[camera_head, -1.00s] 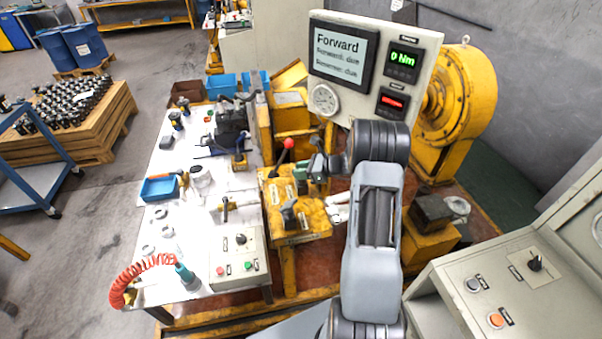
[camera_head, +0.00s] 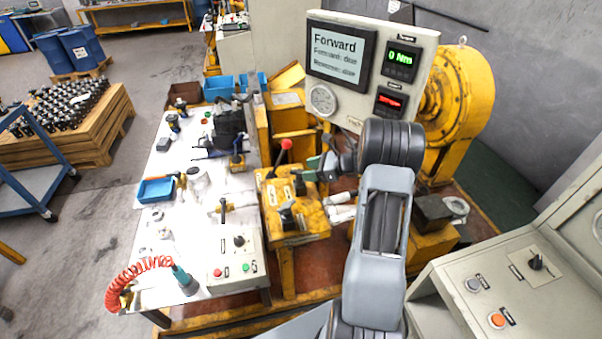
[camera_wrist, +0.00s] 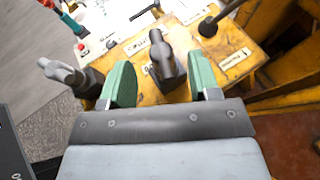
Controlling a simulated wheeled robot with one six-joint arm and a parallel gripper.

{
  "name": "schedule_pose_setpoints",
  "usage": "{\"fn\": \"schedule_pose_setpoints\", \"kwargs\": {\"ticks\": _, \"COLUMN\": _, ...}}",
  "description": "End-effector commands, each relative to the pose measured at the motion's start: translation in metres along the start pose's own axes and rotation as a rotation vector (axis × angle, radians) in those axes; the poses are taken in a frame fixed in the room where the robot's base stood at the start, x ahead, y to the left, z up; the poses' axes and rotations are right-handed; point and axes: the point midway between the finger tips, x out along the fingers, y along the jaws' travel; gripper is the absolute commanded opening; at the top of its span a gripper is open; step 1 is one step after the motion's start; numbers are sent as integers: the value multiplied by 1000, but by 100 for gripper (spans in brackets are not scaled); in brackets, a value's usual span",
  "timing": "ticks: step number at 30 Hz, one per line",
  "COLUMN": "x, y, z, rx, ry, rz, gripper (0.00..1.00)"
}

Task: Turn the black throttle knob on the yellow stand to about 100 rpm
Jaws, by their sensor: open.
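The yellow stand (camera_head: 312,222) has a row of controls on its top. A dark knob with an upright grip (camera_wrist: 165,62) sits in the middle, between my gripper's green fingers in the wrist view. My gripper (camera_wrist: 161,78) is open, with a gap on each side of the knob. The labels are too small to read.
A red-ball lever (camera_head: 286,146) rises at the stand's far side. A panel (camera_head: 355,118) above has a green "0 Nm" readout, a red display and a round gauge. A white table (camera_head: 160,235) with tools and a button box (camera_head: 236,262) lies left.

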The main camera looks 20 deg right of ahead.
Motion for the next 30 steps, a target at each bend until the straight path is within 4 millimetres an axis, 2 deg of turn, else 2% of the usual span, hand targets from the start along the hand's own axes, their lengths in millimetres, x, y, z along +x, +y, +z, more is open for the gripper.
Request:
{"fn": "schedule_pose_setpoints", "kwargs": {"ticks": 1, "x": -12, "y": -1, "z": -3, "rx": -1, "ry": 0, "rz": -6, "gripper": 56}}
{"fn": "schedule_pose_setpoints", "kwargs": {"ticks": 6, "x": -46, "y": -1, "z": -2, "rx": -1, "ry": 0, "rz": -5, "gripper": 56}}
{"fn": "schedule_pose_setpoints", "kwargs": {"ticks": 15, "x": -85, "y": 0, "z": -1, "rx": 0, "ry": 0, "rz": -2, "gripper": 56}}
{"fn": "schedule_pose_setpoints", "kwargs": {"ticks": 21, "x": -93, "y": 0, "z": 0, "rx": 0, "ry": 1, "rz": -1, "gripper": 56}}
{"fn": "schedule_pose_setpoints", "kwargs": {"ticks": 29, "x": -94, "y": 0, "z": 0, "rx": 0, "ry": 1, "rz": 0, "gripper": 56}}
{"fn": "schedule_pose_setpoints", "kwargs": {"ticks": 30, "x": -94, "y": 0, "z": 0, "rx": -1, "ry": 1, "rz": 0, "gripper": 52}}
